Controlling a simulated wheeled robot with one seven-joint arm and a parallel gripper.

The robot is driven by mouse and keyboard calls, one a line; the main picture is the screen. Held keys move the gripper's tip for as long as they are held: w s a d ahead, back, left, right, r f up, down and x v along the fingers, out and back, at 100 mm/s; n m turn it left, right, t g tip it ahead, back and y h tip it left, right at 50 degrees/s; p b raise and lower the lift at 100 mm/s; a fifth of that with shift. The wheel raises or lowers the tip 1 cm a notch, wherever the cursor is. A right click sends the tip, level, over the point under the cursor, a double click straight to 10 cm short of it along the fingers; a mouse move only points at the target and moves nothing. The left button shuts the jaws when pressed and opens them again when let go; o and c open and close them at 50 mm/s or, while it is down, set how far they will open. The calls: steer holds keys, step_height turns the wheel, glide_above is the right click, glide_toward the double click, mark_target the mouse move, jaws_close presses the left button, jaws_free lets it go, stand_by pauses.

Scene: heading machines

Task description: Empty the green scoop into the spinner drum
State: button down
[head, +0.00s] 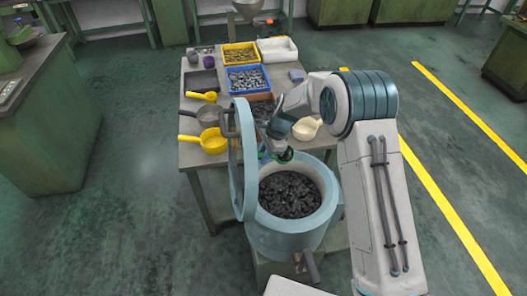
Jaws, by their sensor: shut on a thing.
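The spinner drum (256,234) is a light blue round vessel in the lower middle of the head view. Its lid (237,165) stands open on the left side. Many dark pieces (290,194) lie inside the drum. My gripper (276,143) is above the far rim of the drum, shut on the green scoop (283,155). Only a small green part of the scoop shows, just beyond the drum's opening. The gripper and arm hide the rest, so I cannot tell its tilt or what it holds.
A work table (190,155) behind the drum holds a yellow bin (240,46), a blue bin (268,82), a white tray (293,54), a yellow pan (214,141), a yellow scoop (208,97) and a cream bowl (305,133). Green floor at left is clear.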

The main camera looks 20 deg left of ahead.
steer(key=shift+s+d+t, duration=0.15)
steer(key=shift+t, duration=0.15)
steer(key=shift+f+y+b, duration=0.2)
steer(key=shift+y+b, duration=0.2)
steer(key=shift+b, duration=0.2)
steer(key=shift+s+t+b, duration=0.1)
steer(key=shift+t+b, duration=0.5)
steer(key=shift+b, duration=0.85)
steer(key=t+y+b, duration=0.1)
steer(key=b, duration=0.5)
steer(key=s+n+t+y+b, duration=0.1)
steer(key=b, duration=0.5)
steer(key=shift+d+f+t+b, duration=0.35)
steer(key=shift+t+b, duration=0.05)
steer(key=t+y+b, duration=0.1)
steer(key=b, duration=0.7)
steer(key=s+f+t+y+b, duration=0.1)
steer(key=b, duration=0.7)
steer(key=shift+d+f+n, duration=0.1)
steer(key=shift+d+n, duration=0.2)
steer(key=shift+n, duration=0.1)
steer(key=t+b, duration=0.1)
steer(key=b, duration=0.4)
steer(key=f+y+b, duration=0.1)
steer(key=b, duration=0.4)
steer(key=t+b, duration=0.1)
steer(key=b, duration=0.5)
steer(key=shift+s+d+f+n+t+y, duration=0.25)
steer(key=shift+s+n+t+y, duration=0.05)
steer(key=shift+s+y, duration=0.1)
